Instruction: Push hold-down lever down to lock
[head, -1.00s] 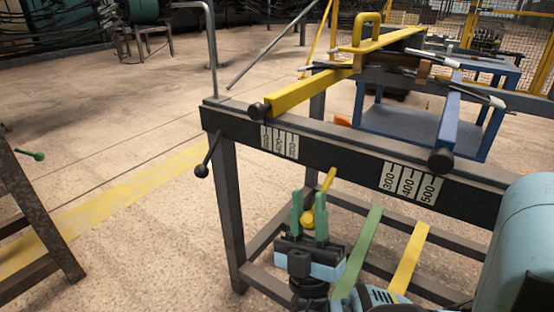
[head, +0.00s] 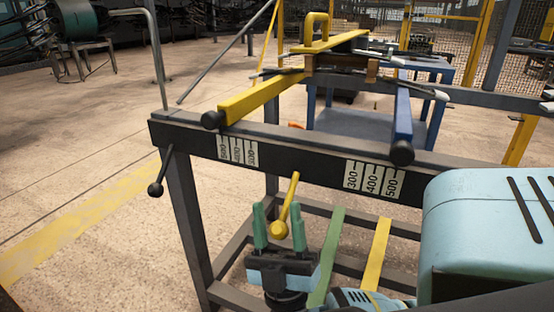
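My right gripper (head: 280,228) comes up from the bottom of the head view. Its two green fingers point up and stand apart. A yellow lever with a round yellow knob (head: 279,230) shows between the fingers and slants up to the right; I cannot tell whether the fingers touch it. A black lever with a ball end (head: 156,188) hangs down at the left corner of the dark rack (head: 310,163). The frames do not show which of these is the hold-down lever. My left gripper is not in view.
On the rack lie a yellow bar (head: 255,97) and a blue bar (head: 403,115) with black round ends. White number scales (head: 374,180) mark its front beam. Green (head: 328,255) and yellow (head: 376,255) strips show below. The floor at left is open.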

